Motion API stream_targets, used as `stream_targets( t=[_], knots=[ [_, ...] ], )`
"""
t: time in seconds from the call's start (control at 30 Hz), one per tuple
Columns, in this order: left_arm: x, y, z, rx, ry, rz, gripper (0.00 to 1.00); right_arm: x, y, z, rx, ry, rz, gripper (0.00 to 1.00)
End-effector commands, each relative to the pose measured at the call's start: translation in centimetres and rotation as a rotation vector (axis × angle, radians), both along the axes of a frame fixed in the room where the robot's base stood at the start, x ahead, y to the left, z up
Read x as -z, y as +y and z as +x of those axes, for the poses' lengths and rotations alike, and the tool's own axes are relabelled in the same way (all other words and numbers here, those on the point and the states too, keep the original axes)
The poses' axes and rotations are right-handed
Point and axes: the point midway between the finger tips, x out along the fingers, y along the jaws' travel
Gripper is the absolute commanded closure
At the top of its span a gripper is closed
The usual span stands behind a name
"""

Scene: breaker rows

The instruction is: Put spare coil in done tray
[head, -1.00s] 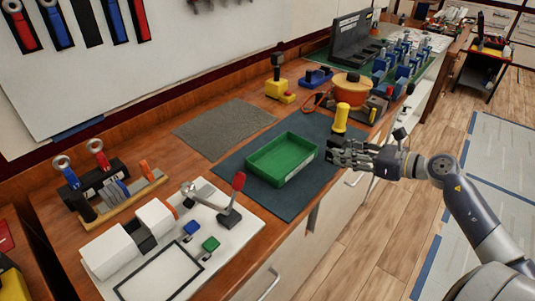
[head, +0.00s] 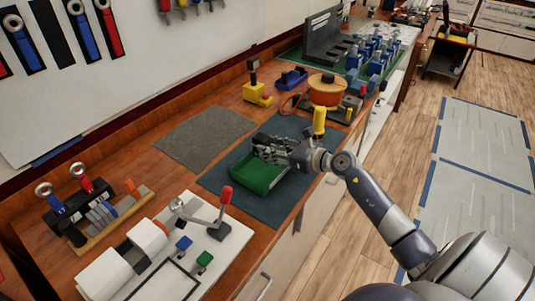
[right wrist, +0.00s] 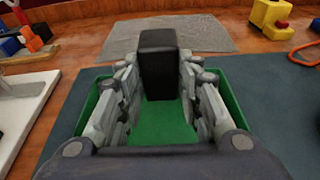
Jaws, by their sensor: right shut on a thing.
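The green tray (head: 258,183) lies on a dark blue-grey mat on the wooden bench. My right gripper (head: 270,149) is above the tray and covers its far part in the head view. In the right wrist view, the gripper (right wrist: 160,95) is shut on a black block (right wrist: 158,60) that stands up between its fingers. The block may be the spare coil; no label shows. The tray's green floor (right wrist: 160,125) shows below the block, and its side walls show outside the fingers. The block's height above the floor is hard to tell. My left gripper is not in view.
A yellow cylinder (head: 319,121) stands close to the right gripper. An orange spool (head: 327,90) and a yellow device (head: 257,92) stand farther back. A bare grey mat (head: 205,137) lies left of the tray. A white board with a red-tipped lever (head: 226,196) is nearer.

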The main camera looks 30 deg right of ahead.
Motion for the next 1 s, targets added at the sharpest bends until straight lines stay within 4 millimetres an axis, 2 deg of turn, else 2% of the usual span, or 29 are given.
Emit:
stream_targets(
  t=[0.07, 0.2, 0.3, 0.7, 0.73, 0.8, 1.0],
  knots=[
    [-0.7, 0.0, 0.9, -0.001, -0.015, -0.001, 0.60, -0.3, 0.8, 0.8, -0.002, -0.004, 0.003, 0.97],
    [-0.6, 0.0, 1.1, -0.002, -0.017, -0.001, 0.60, 2.2, 1.0, 0.9, 0.001, 0.002, 0.007, 0.97],
    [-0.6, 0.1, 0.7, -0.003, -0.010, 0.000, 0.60, 3.1, 0.9, 0.9, 0.000, 0.000, 0.005, 0.97],
    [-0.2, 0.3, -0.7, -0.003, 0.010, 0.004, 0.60, 3.9, 0.9, 0.8, -0.001, -0.001, 0.000, 0.97],
    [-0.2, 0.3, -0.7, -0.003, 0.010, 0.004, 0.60, 4.0, 0.9, 0.8, -0.002, 0.001, -0.001, 0.65],
    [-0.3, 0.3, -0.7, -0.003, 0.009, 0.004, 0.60, 3.8, 0.9, 0.8, -0.002, 0.001, -0.001, 0.49],
    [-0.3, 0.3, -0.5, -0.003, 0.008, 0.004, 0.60, 3.8, 0.9, 0.8, -0.002, 0.000, 0.000, 0.47]
  ],
)
